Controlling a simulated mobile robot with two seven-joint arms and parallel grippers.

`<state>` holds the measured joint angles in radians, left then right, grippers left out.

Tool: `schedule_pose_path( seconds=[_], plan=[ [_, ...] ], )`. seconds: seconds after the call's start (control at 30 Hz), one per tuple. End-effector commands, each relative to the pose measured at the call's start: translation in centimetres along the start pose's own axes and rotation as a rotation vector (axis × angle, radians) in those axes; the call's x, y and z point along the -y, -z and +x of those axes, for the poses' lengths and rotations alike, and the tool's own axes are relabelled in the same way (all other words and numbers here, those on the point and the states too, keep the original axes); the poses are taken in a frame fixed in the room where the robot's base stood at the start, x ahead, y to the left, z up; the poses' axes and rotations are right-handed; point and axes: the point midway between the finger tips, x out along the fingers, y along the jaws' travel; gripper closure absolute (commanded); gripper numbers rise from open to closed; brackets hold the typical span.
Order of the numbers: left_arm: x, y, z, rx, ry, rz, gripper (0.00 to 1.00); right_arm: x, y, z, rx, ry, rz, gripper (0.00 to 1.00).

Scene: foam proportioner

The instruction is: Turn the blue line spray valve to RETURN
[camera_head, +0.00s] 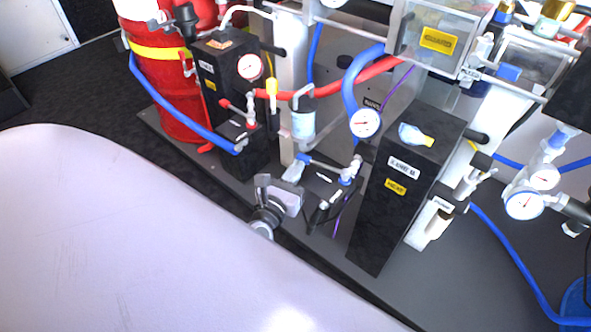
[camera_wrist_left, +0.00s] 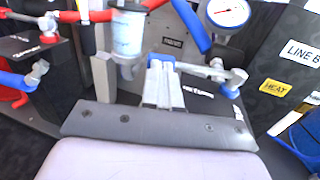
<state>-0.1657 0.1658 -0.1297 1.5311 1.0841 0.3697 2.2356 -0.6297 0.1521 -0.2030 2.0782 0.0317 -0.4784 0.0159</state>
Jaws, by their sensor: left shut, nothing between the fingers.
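The blue line spray valve (camera_head: 325,167) sits on a low dark block between the tall dark cabinet and a pale post. Its blue-ended handle lies roughly level, pointing left. In the left wrist view the valve's handle (camera_wrist_left: 195,69) runs across, from a blue end behind the fingertips to a pale metal fitting at right. A RETURN label (camera_wrist_left: 198,91) shows below it. My left gripper (camera_head: 293,172) is shut and empty, its fingertips at the blue end of the handle. In the wrist view the closed fingers (camera_wrist_left: 163,82) overlap that end; whether they touch it is unclear.
A clear filter cup (camera_head: 303,122) hangs just behind the gripper. The tall dark cabinet (camera_head: 398,185) stands to the right. A similar valve block (camera_head: 243,148) with blue and red hoses is at left, before a red drum (camera_head: 170,95). Several gauges and hoses crowd the back.

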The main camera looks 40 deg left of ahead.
Motion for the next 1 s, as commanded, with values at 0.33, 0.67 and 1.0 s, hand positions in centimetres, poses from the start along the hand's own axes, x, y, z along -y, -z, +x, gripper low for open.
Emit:
schedule_pose_path(
  seconds=[0.33, 0.67, 1.0],
  plan=[
    [0.0, 0.0, 0.1, 0.000, 0.000, 0.000, 1.00, 0.0, 0.0, 0.0, -0.001, 0.000, 0.000, 0.57],
    [-0.5, 0.4, 1.6, 0.005, 0.118, 0.004, 1.00, 1.0, 0.1, 1.2, -0.040, 0.022, -0.025, 0.57],
    [-0.8, 0.0, 3.4, 0.000, 0.140, 0.000, 1.00, 2.1, 2.4, 1.0, -0.090, 0.047, -0.044, 0.57]
  ],
)
